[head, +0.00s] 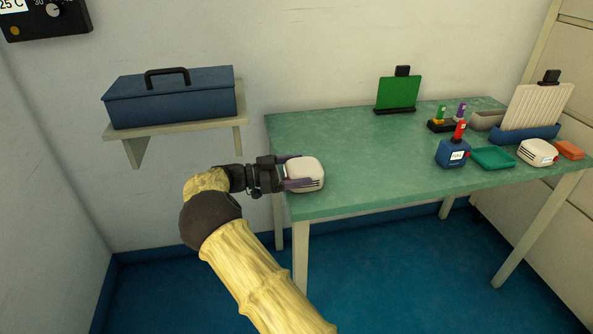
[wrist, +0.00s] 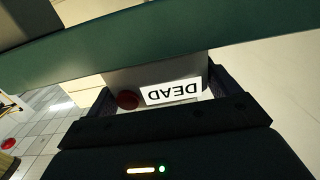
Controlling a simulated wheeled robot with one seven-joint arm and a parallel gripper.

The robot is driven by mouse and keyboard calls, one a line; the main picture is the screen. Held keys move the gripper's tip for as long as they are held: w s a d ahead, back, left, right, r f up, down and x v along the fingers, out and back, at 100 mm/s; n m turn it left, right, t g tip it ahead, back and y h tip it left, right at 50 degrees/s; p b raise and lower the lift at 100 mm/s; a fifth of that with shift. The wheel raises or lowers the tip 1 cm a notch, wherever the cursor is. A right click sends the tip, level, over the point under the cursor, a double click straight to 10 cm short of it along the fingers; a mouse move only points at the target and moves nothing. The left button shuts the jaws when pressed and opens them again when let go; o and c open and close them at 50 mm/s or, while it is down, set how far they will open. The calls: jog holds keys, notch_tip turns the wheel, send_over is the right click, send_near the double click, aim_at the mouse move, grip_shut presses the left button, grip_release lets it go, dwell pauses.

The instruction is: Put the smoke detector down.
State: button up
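A white, rounded smoke detector (head: 308,172) is at the left end of the green table (head: 370,180) in the head view. My gripper (head: 296,172) reaches in from the left, with its fingers on either side of the detector. In the wrist view the detector (wrist: 135,76) sits between the fingers of my gripper (wrist: 158,98), with a white label reading DEAD and a red button facing the camera. The gripper looks shut on it. I cannot tell whether the detector touches the table top or hangs just above it.
Around the detector the table is clear. At the right stand a blue tester (head: 453,153), a green pad (head: 493,158), a second white detector (head: 538,152), an orange block (head: 570,150) and a blue rack (head: 528,134). A blue toolbox (head: 170,98) rests on a wall shelf.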

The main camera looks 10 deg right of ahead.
jog(key=shift+o, duration=1.1)
jog(key=shift+a+r, duration=0.1)
jog(key=shift+r, duration=0.05)
jog(key=a+p, duration=0.1)
jog(key=a, duration=1.1)
